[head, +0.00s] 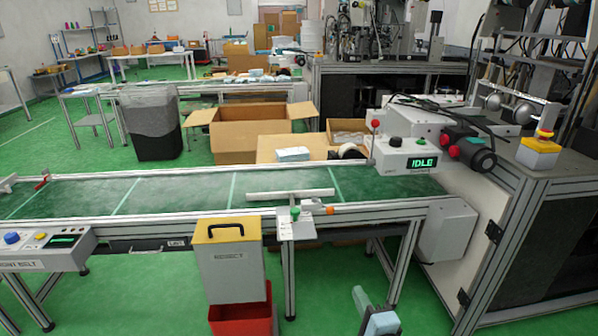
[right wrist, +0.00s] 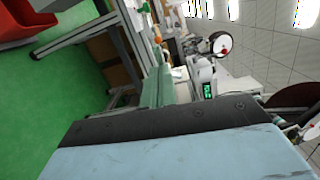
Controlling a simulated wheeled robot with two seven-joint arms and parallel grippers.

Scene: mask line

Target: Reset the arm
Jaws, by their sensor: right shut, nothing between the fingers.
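My right gripper (head: 374,310) shows at the bottom edge of the head view, low in front of the conveyor. It is shut with nothing in it. Its pale blue pad and dark edge (right wrist: 180,150) fill the lower part of the right wrist view. The rest of the right arm is out of the head view. My left gripper is in neither view.
A green conveyor belt (head: 178,190) crosses ahead. A beige bin (head: 230,268) with a red bin (head: 243,316) below stands at its front. A control box reading IDLE (head: 408,160) stands at the right, beside a machine frame (head: 520,225). Green floor lies around my right gripper.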

